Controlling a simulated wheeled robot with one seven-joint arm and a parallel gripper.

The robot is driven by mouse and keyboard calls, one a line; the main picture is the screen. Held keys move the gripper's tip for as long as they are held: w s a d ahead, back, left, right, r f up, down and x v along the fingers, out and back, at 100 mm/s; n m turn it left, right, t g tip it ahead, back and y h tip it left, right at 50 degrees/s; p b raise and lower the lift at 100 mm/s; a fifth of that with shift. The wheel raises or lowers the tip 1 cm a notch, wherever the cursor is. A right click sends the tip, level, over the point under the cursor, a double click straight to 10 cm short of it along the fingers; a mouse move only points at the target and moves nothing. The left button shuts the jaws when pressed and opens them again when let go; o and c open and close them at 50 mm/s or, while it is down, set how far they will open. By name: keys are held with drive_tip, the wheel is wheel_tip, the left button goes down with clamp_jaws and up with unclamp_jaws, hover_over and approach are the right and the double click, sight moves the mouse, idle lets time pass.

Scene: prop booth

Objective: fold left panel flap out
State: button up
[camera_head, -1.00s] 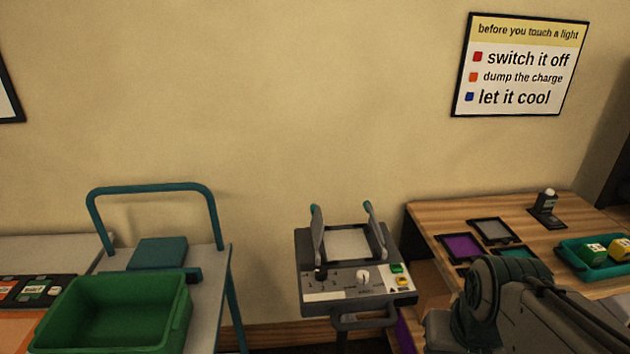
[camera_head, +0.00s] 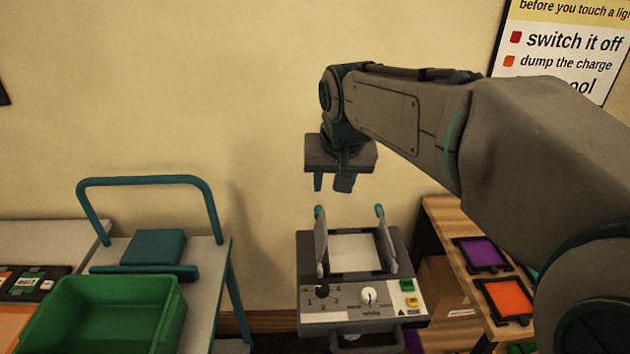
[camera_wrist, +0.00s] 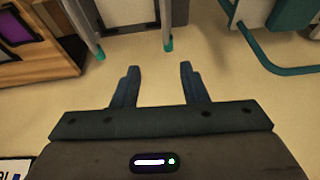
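The light unit (camera_head: 313,258) stands in the lower middle of the head view, with a pale panel (camera_head: 353,252) and a control face with knobs. Its left panel flap (camera_head: 320,238) and right flap (camera_head: 386,242) stand up along the panel's sides, each with a teal tip. My gripper (camera_head: 331,184) hangs above the unit, higher than the left flap's tip and apart from it. In the wrist view my gripper (camera_wrist: 158,82) is open and empty, fingers spread. The left flap (camera_wrist: 163,22) and right flap (camera_wrist: 85,24) show beyond the fingers there.
A green bin (camera_head: 105,318) and a trolley with a teal handle (camera_head: 145,180) stand to the left. A wooden table (camera_head: 455,220) with purple (camera_head: 482,254) and orange (camera_head: 506,297) framed panels is close on the right. The wall is behind.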

sight(319, 209)
drive_tip(key=x, duration=0.4)
drive_tip(key=w+a+x, duration=0.1)
drive_tip(key=x, duration=0.4)
drive_tip(key=p+x, duration=0.1)
drive_tip(key=x, duration=0.3)
drive_tip(key=shift+w+a+r, duration=0.15)
drive_tip(key=shift+w, duration=0.3)
drive_tip(key=shift+c, duration=0.3)
clamp_jaws()
